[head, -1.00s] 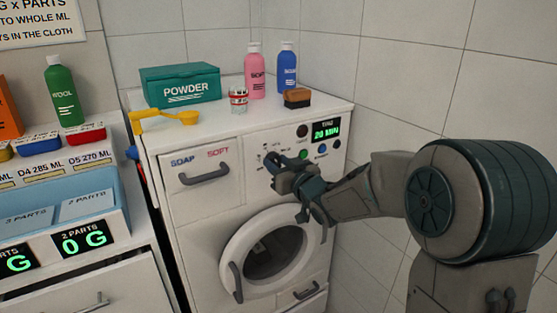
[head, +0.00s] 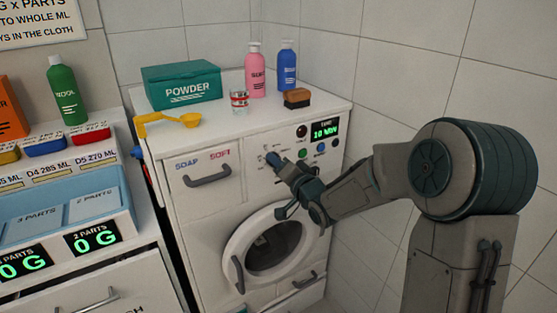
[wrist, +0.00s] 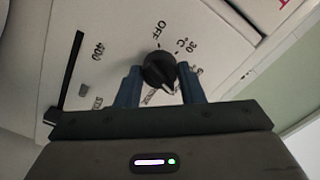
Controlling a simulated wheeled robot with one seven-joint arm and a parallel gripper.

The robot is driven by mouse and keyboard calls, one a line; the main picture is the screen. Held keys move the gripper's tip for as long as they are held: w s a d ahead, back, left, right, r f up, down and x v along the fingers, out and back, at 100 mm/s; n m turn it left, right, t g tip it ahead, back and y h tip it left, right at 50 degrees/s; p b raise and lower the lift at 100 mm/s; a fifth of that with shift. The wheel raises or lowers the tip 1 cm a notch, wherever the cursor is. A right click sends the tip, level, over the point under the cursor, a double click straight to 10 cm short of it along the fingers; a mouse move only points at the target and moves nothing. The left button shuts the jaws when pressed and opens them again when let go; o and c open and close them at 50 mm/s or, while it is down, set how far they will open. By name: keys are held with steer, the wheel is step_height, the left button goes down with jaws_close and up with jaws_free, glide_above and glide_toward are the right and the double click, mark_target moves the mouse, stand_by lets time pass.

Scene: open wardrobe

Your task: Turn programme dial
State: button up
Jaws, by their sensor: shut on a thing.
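The programme dial (wrist: 158,69) is a round black knob on the white washing machine's (head: 215,230) front panel. A pale mark on its edge points down and slightly right in the wrist view. Printed labels around it include OFF, 30 °C and 400. My gripper (wrist: 160,85) has its two blue fingers on either side of the dial, shut on it. In the head view my gripper (head: 271,161) reaches the panel right of the soap drawer and covers the dial.
A green-lit display (head: 324,131) and small buttons sit right of my gripper. The round door (head: 235,250) is below. A soap drawer (head: 205,168) is left. Powder box (head: 180,86), pink bottle (head: 255,75), blue bottle (head: 287,70), brush (head: 297,98) and yellow scoop (head: 180,121) are on top.

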steer(key=shift+m, duration=0.6)
steer(key=shift+p, duration=0.3)
steer(key=o, duration=1)
steer(key=shift+d, duration=0.1)
steer(key=v, duration=1.3)
steer(key=shift+s+d, duration=0.25)
steer(key=shift+s, duration=0.05)
